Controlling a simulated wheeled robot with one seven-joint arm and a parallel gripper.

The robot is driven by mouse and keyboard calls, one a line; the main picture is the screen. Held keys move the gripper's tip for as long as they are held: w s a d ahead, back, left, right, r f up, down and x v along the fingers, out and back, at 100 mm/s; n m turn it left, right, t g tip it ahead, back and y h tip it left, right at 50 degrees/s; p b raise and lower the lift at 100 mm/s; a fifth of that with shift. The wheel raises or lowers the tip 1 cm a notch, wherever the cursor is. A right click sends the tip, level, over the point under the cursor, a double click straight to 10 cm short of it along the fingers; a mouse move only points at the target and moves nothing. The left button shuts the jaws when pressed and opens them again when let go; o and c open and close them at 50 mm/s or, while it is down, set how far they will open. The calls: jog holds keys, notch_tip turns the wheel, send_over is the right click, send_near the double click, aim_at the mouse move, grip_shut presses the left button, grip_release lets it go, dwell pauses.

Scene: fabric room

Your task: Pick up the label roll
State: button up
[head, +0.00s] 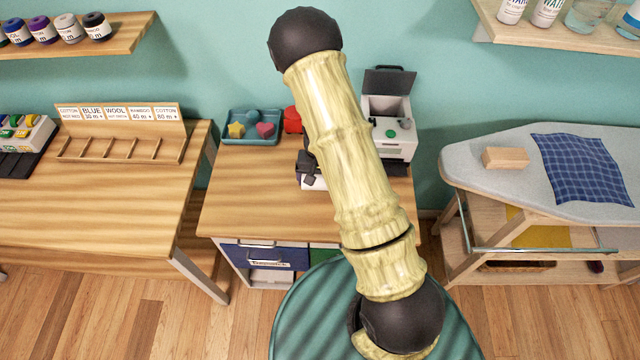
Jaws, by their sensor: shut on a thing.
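My gripper (308,168) shows only in part, as dark pieces at the left edge of my pale arm, above the middle table. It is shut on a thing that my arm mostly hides. A white piece (314,184) shows just below the dark fingers, and it fits the label roll, but its full shape is hidden. I cannot tell whether it touches the tabletop.
The middle table (240,195) holds a teal tray (237,137) with shaped pieces, a red object (292,120) and a white machine (398,145) with its lid up. An ironing board (470,165) stands at right. The table's left front is clear.

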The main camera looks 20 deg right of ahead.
notch_tip(320, 180, up, 7)
jog(key=shift+f, duration=0.2)
jog(key=shift+f, duration=0.1)
dwell(0.5)
